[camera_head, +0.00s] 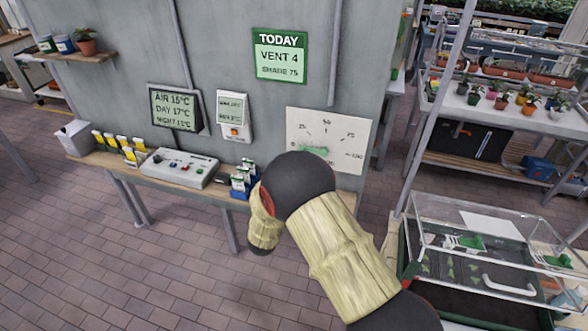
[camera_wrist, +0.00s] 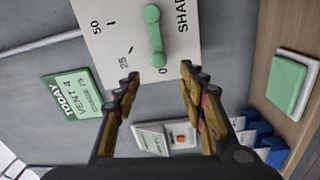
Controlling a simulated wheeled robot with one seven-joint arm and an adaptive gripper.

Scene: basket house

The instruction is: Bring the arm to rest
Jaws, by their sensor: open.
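My arm reaches forward from the lower right in the head view, with its wrist in front of the wall by the narrow shelf. My gripper (camera_wrist: 158,78) shows in the wrist view with its two fingers wide apart and nothing between them. Beyond the fingertips is a white dial plate (camera_wrist: 110,50) with a green handle (camera_wrist: 154,35); a gap seems to lie between fingers and handle, though I cannot tell its depth. In the head view the dial plate (camera_head: 335,130) is on the wall and my wrist partly covers its lower left. The fingers are hidden there.
A green TODAY sign (camera_head: 279,55), a display (camera_head: 175,108) and a white wall box (camera_head: 234,115) hang nearby. The narrow shelf (camera_head: 215,190) below holds a control box (camera_head: 180,167) and packets. A clear-lidded planter (camera_head: 480,255) stands right of my arm. Open brick floor lies left.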

